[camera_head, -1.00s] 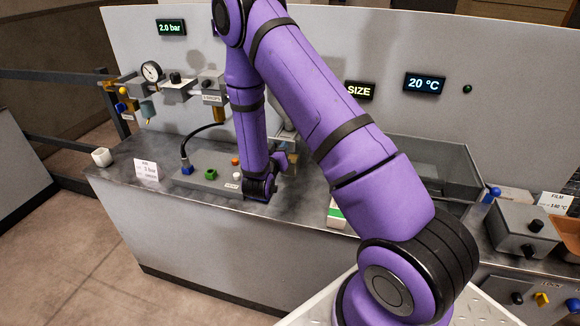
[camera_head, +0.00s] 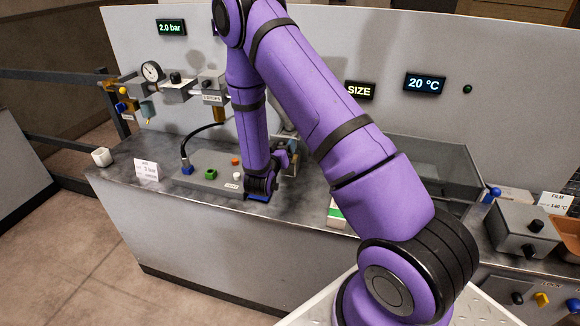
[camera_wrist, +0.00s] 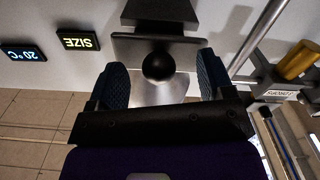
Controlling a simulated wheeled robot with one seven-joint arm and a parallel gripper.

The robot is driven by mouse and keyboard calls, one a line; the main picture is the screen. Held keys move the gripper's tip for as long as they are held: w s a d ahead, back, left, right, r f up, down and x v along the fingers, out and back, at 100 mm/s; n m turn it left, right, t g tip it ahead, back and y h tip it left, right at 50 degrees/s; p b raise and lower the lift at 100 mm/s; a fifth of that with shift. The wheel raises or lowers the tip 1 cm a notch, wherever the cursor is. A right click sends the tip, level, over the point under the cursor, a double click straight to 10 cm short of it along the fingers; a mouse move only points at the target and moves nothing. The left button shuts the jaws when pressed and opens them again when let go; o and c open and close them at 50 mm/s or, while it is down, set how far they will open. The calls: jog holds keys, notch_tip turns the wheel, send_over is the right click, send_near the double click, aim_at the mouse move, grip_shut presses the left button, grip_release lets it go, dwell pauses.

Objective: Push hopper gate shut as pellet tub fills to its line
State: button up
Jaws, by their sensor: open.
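In the wrist view my gripper (camera_wrist: 162,80) is open, with one blue finger on each side of a black ball knob (camera_wrist: 158,65). Gaps show between the knob and both fingers. Behind the knob is a grey plate (camera_wrist: 128,48), which looks like the hopper gate. A pale metal cone-like part (camera_wrist: 150,94) shows on one side of the plate and a dark block (camera_wrist: 160,12) on the other. The pellet tub and its fill line cannot be made out. In the head view my arm hides the hopper and most of my gripper.
A control box (camera_head: 208,172) with coloured buttons sits on the bench (camera_head: 130,170). A white cup (camera_head: 102,157) and a label card (camera_head: 146,171) are left of it. A gauge (camera_head: 151,71) with valves is on the back panel.

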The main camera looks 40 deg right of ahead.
jog(key=v, duration=0.6)
jog(key=shift+s+a, duration=0.2)
jog(key=shift+a, duration=0.1)
jog(key=shift+w, duration=0.1)
dwell(0.4)
jog(key=w+a+r+y, duration=0.2)
jog(key=r+y, duration=0.1)
jog(key=r, duration=0.2)
jog(key=w+a+r+y, duration=0.2)
jog(key=r+y, duration=0.2)
jog(key=r, duration=0.1)
jog(key=s+a+r+n+y, duration=0.1)
jog(key=s+a+r+y, duration=0.15)
jog(key=r, duration=0.35)
jog(key=s+a+r+n+y, duration=0.1)
jog(key=s+a+r+y, duration=0.15)
jog(key=r, duration=0.35)
jog(key=s+r+n+g+y, duration=0.1)
jog(key=s+r, duration=0.4)
jog(key=s, duration=0.9)
jog(key=s+r+n+g+y, duration=0.1)
jog(key=s+r+n+g, duration=0.3)
jog(key=s, duration=1.1)
jog(key=shift+d+r+g, duration=0.15)
jog(key=shift+r+g, duration=0.25)
jog(key=shift+r, duration=0.2)
